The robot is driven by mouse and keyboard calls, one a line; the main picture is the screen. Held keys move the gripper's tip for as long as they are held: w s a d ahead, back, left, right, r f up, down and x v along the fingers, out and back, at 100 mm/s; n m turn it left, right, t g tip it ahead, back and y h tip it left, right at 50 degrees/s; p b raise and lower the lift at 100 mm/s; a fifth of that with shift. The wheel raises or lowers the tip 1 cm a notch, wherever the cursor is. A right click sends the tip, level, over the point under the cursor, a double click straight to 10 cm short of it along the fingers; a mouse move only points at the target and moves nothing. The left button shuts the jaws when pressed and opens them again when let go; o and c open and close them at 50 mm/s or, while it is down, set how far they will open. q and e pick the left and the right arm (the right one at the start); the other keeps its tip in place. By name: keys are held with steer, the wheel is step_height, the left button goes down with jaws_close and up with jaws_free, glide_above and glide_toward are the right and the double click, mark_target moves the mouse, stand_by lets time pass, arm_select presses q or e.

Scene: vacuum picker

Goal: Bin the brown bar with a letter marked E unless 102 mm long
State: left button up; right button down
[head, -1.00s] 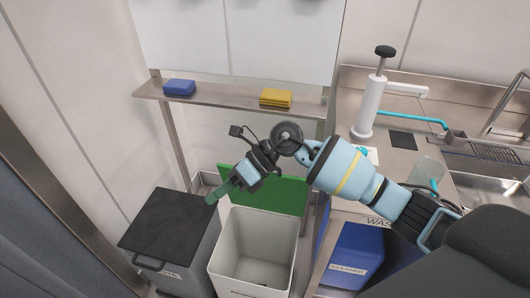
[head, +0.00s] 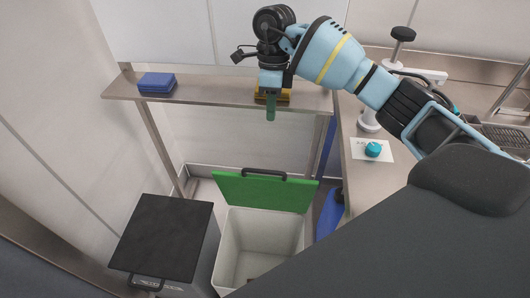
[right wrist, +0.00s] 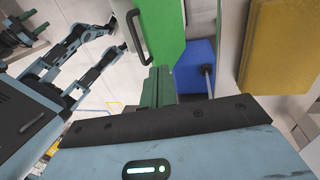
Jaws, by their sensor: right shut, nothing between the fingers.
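No brown bar and no letter E show in either view. My right gripper (head: 270,112) is shut and empty, pointing down in front of the steel shelf. Its green fingers (right wrist: 160,87) also show closed together in the right wrist view. A white bin (head: 230,236) stands below, open, with its green lid (head: 262,190) raised at the back. The front part of the bin is hidden by my own body. My left gripper is not seen in the head view.
A shut grey bin with a black lid (head: 163,236) stands left of the open bin. On the counter at right, a teal knob-like thing (head: 373,149) lies on a white card.

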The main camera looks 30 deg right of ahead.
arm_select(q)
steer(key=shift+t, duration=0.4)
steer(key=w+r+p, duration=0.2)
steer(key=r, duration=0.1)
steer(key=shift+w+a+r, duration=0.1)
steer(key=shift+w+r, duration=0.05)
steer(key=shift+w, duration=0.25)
arm_select(e)
steer(key=s+a+f, duration=0.1)
steer(key=s+f, duration=0.1)
steer(key=f, duration=0.3)
steer(key=s+a+f, duration=0.2)
steer(key=f, duration=0.4)
steer(key=shift+s+a, duration=0.25)
steer(key=shift+a, duration=0.05)
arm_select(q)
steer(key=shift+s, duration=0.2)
arm_select(e)
steer(key=shift+f, duration=0.15)
